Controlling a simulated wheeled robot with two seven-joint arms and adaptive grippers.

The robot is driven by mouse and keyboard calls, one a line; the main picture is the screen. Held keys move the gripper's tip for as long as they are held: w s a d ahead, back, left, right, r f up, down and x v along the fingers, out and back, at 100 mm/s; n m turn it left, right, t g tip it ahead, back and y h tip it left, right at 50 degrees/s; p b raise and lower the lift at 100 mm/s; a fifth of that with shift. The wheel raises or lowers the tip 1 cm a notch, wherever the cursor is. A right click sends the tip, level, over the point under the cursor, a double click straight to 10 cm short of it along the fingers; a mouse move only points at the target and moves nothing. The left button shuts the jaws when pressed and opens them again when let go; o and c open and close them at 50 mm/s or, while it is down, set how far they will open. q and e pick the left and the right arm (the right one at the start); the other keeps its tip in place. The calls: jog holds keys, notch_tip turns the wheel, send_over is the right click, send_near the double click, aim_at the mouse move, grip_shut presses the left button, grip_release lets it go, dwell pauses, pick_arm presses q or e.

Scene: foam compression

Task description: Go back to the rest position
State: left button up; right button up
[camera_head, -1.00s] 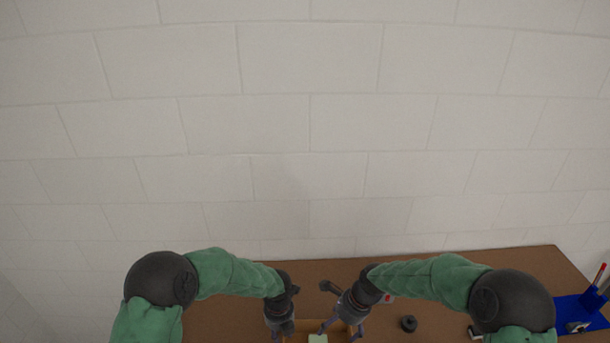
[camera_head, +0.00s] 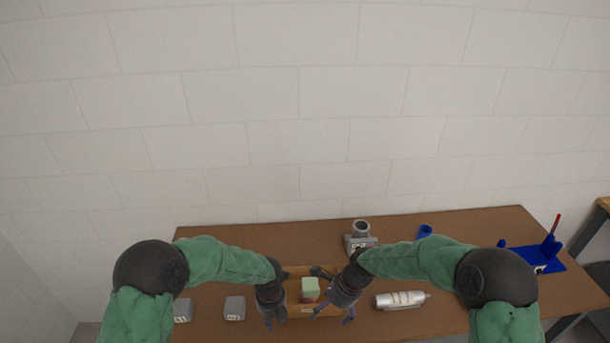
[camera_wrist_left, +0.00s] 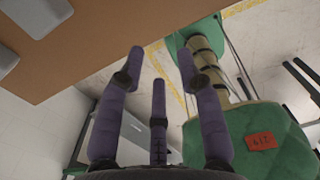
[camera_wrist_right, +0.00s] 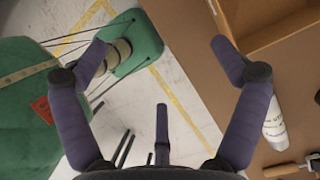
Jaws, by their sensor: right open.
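My left gripper (camera_head: 272,318) hangs at the front-left corner of a wooden box (camera_head: 307,312). In the left wrist view its purple fingers (camera_wrist_left: 160,58) are spread, with nothing between them. My right gripper (camera_head: 335,312) is at the box's front-right side. In the right wrist view its fingers (camera_wrist_right: 160,48) are wide apart and empty, with the box's corner (camera_wrist_right: 262,38) beyond one finger. A light green block (camera_head: 310,288), reddish below, stands in the box between the two grippers and apart from both.
The brown table (camera_head: 470,230) holds a silver cylinder (camera_head: 402,299) at the right of the box and grey blocks (camera_head: 235,308) at its left. A grey device (camera_head: 360,238), a blue cup (camera_head: 425,231) and a blue rack (camera_head: 538,258) stand behind. The table's back right is mostly clear.

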jog(key=s+d+f+n, duration=0.3)
jog(key=s+f+n, duration=0.4)
jog(key=f, duration=0.6)
pick_arm(q)
jog(key=s+a+f+m+h, duration=0.15)
jog(key=s+f+m, duration=0.55)
jog(key=s+m, duration=0.7)
jog(key=s+a+f+m+h, duration=0.1)
jog(key=s+f+m+h, duration=0.45)
jog(key=m, duration=1.45)
pick_arm(e)
jog(key=s+d+f+n, duration=0.1)
jog(key=s+f+n, duration=0.25)
jog(key=s, duration=0.35)
jog(key=s+d+f+n, duration=0.1)
jog(key=s+f+n, duration=0.25)
jog(key=s, duration=0.45)
pick_arm(q)
notch_tip(320, 180, down, 20)
jog(key=d+y+b, duration=0.2)
jog(key=y+b, duration=0.1)
jog(key=b, duration=1.7)
jog(key=shift+s+f+m, duration=0.15)
jog(key=shift+s+m, duration=0.05)
jog(key=shift+m, duration=0.1)
pick_arm(e)
notch_tip(320, 180, down, 18)
jog(key=w+a+n, duration=0.1)
jog(key=w+a, duration=0.1)
jog(key=shift+r, duration=0.2)
